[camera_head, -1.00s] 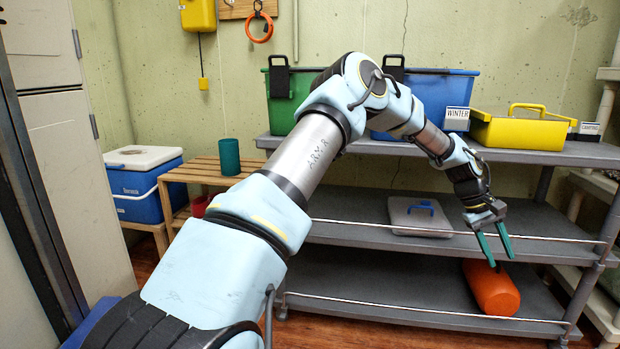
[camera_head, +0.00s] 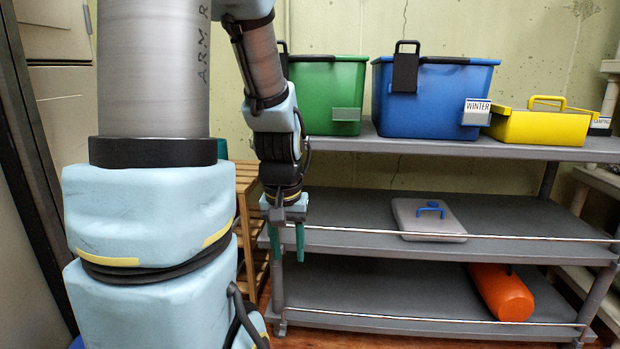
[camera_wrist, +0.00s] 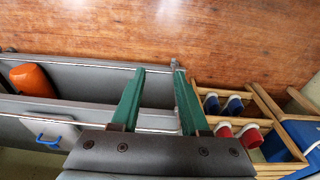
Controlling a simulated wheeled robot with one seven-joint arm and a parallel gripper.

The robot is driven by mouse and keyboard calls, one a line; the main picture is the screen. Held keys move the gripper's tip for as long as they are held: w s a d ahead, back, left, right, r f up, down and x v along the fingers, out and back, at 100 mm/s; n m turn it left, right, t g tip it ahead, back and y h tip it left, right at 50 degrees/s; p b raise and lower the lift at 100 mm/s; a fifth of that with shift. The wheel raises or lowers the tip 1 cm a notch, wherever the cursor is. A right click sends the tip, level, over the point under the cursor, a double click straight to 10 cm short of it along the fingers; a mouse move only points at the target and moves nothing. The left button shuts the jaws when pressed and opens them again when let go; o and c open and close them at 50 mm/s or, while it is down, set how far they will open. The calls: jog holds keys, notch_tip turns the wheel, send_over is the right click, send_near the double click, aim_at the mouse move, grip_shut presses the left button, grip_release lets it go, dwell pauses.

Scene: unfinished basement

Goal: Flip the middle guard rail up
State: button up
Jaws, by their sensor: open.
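The middle guard rail (camera_head: 520,237) is a thin pale bar along the front of the grey middle shelf (camera_head: 350,212). It runs low, close to the shelf's front edge. My gripper (camera_head: 287,248) is open and empty, with green fingers pointing down by the left end of the middle shelf. In the wrist view, my gripper (camera_wrist: 157,74) shows its two fingers apart over the shelf's end. A length of the middle rail (camera_wrist: 155,130) shows between them. I cannot tell whether a finger touches it.
A grey lid with a blue handle (camera_head: 428,215) lies on the middle shelf. An orange cylinder (camera_head: 503,293) lies on the bottom shelf, behind the lower rail (camera_head: 430,319). Green (camera_head: 335,85), blue (camera_head: 430,95) and yellow (camera_head: 540,126) bins stand on top. A wooden rack (camera_head: 247,180) stands left.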

notch_tip(320, 180, up, 34)
jog(key=s+a+p, duration=0.1)
jog(key=a+p, duration=0.1)
jog(key=p, duration=3.2)
jog(key=shift+s+a+f, duration=0.15)
jog(key=shift+s+a, duration=0.1)
jog(key=shift+s, duration=0.1)
